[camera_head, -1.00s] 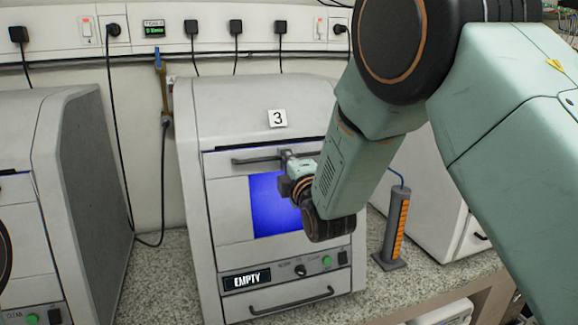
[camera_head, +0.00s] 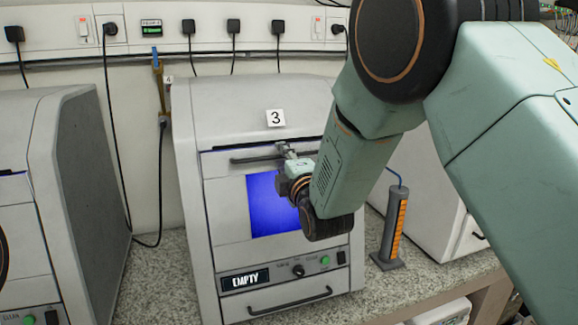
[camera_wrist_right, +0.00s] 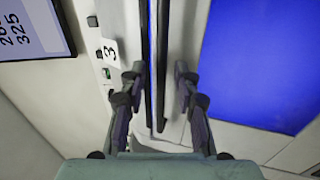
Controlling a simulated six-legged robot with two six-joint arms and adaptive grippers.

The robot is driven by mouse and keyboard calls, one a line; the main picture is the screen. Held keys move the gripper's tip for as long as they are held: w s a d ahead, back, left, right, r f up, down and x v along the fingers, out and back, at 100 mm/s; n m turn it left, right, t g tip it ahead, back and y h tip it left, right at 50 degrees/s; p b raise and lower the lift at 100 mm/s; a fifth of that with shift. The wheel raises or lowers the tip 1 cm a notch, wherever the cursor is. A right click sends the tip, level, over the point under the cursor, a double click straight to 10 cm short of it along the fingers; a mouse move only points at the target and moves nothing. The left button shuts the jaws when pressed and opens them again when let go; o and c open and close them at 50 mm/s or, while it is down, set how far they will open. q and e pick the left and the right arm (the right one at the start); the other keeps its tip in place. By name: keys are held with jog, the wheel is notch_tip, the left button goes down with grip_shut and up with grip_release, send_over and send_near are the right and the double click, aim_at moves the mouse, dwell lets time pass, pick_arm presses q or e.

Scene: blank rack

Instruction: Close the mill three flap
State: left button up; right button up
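Mill three (camera_head: 255,98) is the grey machine in the middle of the head view, with a "3" label (camera_head: 275,118). Its front flap (camera_head: 226,190) carries a blue window (camera_head: 270,212) and a bar handle (camera_head: 245,159). The flap stands upright, with a dark line along its top edge. My right gripper (camera_head: 284,150) is at the handle; my wrist covers part of the flap. In the right wrist view, its fingers (camera_wrist_right: 158,75) are apart, one on each side of the handle bar (camera_wrist_right: 162,60). Contact cannot be told. My left gripper is not in view.
Below the flap are an "EMPTY" display (camera_head: 245,280), knobs and a lower handle (camera_head: 290,301). Another grey machine (camera_head: 75,190) stands at the left. An orange-marked column (camera_head: 394,228) stands on the speckled bench (camera_head: 155,280) at the right. Cables hang behind.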

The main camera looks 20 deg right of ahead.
jog(key=s, duration=1.1)
jog(key=shift+s+d+f, duration=0.2)
jog(key=shift+s+f, duration=0.1)
jog(key=shift+f, duration=0.15)
jog(key=s+d+f+m+g+b, duration=0.1)
jog(key=s+f+m+g, duration=0.3)
jog(key=f, duration=0.5)
jog(key=s+d+f+m+g+b, duration=0.1)
jog(key=s+f+m+g+b, duration=0.15)
jog(key=f+m, duration=0.45)
jog(key=s+d+f+m+g+b, duration=0.1)
jog(key=s+f+m+g, duration=0.25)
jog(key=f, duration=0.75)
jog(key=s+f+m+g+b, duration=0.4)
jog(key=s+f+g+b, duration=0.4)
jog(key=s+f, duration=1.8)
jog(key=shift+s+d+g+h, duration=0.3)
jog(key=shift+s+d+g, duration=0.2)
jog(key=shift+s, duration=0.65)
